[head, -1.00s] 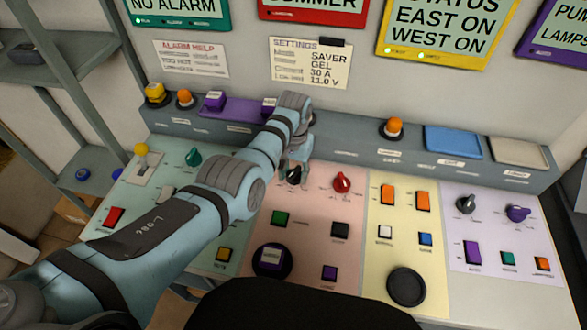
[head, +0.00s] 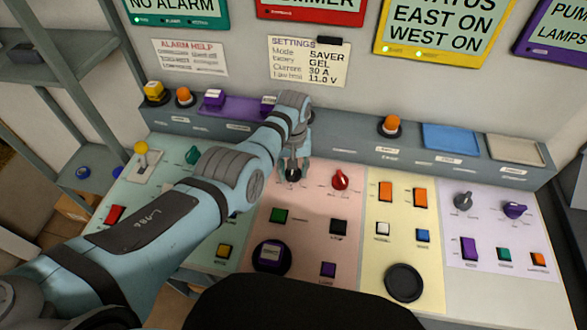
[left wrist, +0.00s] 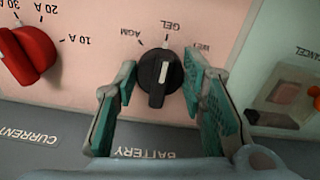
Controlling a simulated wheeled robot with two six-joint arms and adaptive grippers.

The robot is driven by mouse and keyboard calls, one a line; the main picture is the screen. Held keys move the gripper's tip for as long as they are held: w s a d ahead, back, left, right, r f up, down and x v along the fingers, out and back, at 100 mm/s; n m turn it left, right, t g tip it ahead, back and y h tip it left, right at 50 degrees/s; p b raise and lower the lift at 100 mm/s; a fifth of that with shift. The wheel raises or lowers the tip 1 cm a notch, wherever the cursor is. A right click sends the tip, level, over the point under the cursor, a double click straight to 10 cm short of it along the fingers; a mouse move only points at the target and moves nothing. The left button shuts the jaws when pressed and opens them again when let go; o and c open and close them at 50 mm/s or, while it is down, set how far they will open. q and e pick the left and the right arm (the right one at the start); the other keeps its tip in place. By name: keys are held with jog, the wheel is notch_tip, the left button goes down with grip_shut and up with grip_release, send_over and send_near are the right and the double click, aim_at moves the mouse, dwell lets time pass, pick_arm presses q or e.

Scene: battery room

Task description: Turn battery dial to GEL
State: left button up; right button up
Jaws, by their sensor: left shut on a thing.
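The battery dial (left wrist: 158,78) is a round black knob with a raised bar and a white mark, on the pink panel. In the left wrist view the labels AGM, GEL (left wrist: 170,25) and WET stand upside down around it. The bar lies roughly in line with the GEL tick. My left gripper (head: 292,172) is shut on the dial from above, its teal-padded fingers on either side of it. In the head view the fingers partly hide the dial. The settings note (head: 308,62) on the wall reads SAVER, GEL, 30 A, 11.0 V. My right gripper is not in view.
The red current dial (head: 340,179) is just right of the battery dial. A green button (head: 279,215) and a black button (head: 338,226) sit in front. A raised grey ledge with an orange lamp (head: 391,126) and trays runs behind. My left arm covers part of the green panel.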

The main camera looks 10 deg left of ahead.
pick_arm(q)
jog(key=o, duration=1)
jog(key=shift+w, duration=0.1)
jog(key=shift+o, duration=0.8)
jog(key=shift+w+f, duration=0.15)
notch_tip(320, 180, up, 12)
